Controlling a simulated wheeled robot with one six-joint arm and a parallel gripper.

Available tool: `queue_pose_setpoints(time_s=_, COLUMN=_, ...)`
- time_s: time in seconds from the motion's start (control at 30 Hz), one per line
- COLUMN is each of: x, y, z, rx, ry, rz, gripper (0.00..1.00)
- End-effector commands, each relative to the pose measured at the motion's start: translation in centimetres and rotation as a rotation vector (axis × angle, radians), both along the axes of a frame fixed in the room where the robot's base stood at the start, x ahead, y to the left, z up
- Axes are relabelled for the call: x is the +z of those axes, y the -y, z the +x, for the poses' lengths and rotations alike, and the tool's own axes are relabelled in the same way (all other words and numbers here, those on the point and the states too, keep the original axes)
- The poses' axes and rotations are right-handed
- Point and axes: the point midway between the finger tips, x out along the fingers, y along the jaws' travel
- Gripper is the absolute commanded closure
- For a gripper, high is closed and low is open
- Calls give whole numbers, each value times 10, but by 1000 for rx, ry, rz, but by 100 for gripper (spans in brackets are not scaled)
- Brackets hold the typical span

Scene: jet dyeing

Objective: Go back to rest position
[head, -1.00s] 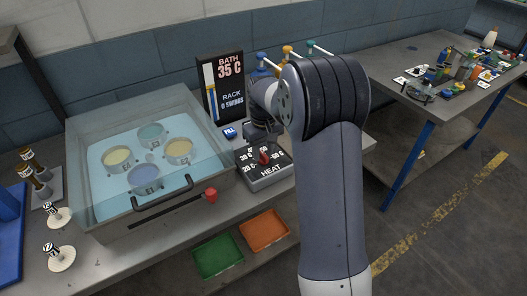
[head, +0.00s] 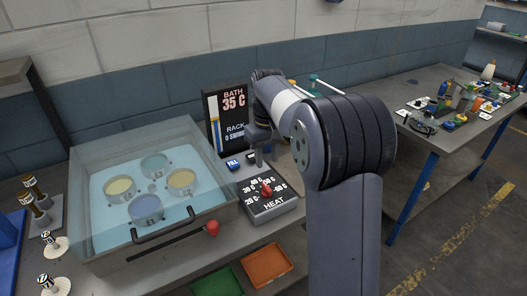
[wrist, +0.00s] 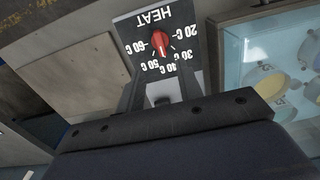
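My arm reaches from the lower right of the head view toward the back of the bench. My gripper (head: 263,154) hangs there pointing down, just behind the heat control box (head: 270,204) and right of the blue FILL button (head: 232,164). The red heat knob (head: 266,189) is in plain view and my gripper is apart from it. In the wrist view the heat box (wrist: 160,45) with its red knob (wrist: 158,39) lies beyond the dark gripper body.
The glass-walled bath (head: 88,232) with several coloured pots stands at left. The display board (head: 228,118) reads BATH 35 C. Green (head: 217,283) and orange (head: 266,265) trays sit below the bench edge. A cluttered second table (head: 425,84) is at right.

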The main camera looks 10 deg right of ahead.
Motion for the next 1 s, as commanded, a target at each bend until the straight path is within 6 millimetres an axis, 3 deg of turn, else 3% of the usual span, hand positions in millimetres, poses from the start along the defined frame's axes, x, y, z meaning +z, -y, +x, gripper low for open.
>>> queue_pose_setpoints(time_s=0.17, x=-12, y=0, z=0, rx=0, ry=-3, rz=0, gripper=65)
queue_pose_setpoints(time_s=0.7, x=-103, y=0, z=-1, rx=0, ry=-3, rz=0, gripper=65)
queue_pose_setpoints(time_s=1.0, x=-109, y=0, z=0, rx=35, ry=-1, rz=0, gripper=65)
